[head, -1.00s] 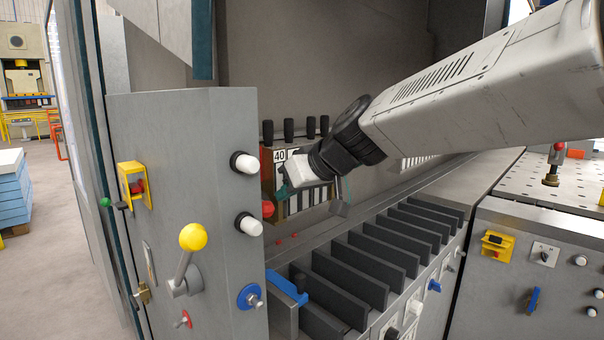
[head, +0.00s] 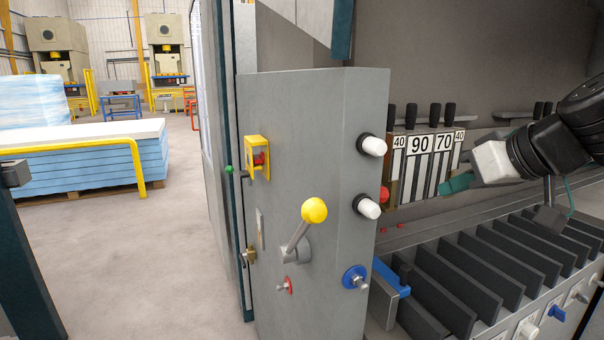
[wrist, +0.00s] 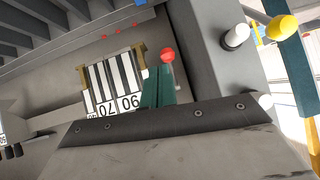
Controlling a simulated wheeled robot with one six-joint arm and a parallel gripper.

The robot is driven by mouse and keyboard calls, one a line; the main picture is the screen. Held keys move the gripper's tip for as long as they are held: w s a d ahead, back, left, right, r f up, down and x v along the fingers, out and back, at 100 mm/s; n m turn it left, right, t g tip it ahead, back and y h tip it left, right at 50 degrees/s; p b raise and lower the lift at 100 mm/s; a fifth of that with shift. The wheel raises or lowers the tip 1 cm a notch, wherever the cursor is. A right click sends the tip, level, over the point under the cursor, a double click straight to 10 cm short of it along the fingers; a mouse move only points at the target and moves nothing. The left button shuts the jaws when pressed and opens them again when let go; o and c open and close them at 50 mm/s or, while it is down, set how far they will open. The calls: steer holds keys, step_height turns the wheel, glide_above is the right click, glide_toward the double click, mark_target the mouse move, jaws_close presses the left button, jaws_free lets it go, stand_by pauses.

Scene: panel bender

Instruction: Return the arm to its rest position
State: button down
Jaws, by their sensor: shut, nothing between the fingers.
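My gripper (head: 456,185) shows at the right of the head view, its teal fingers pointing left in front of the striped panel marked 40, 90, 70, 40 (head: 428,165). In the wrist view its teal fingers (wrist: 157,94) are together with nothing between them. The fingers appear apart from the panel, and a red knob (wrist: 167,55) shows just beyond their tips in that view. My arm enters from the right edge of the head view.
A grey control cabinet (head: 320,120) stands left of the gripper, with a yellow-knobbed lever (head: 314,210) and white knobs (head: 372,146). A rack of dark dividers (head: 490,255) lies below. Open floor (head: 150,260) and stacked blue sheets (head: 90,165) are at left.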

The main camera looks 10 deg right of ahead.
steer(key=s+a+f+m+g+h, duration=0.2)
steer(key=s+f+g, duration=0.6)
steer(key=s+f, duration=0.6)
steer(key=shift+s+a+h, duration=0.4)
steer(key=shift+a+h, duration=0.3)
steer(key=shift+a, duration=0.45)
steer(key=shift+f, duration=0.1)
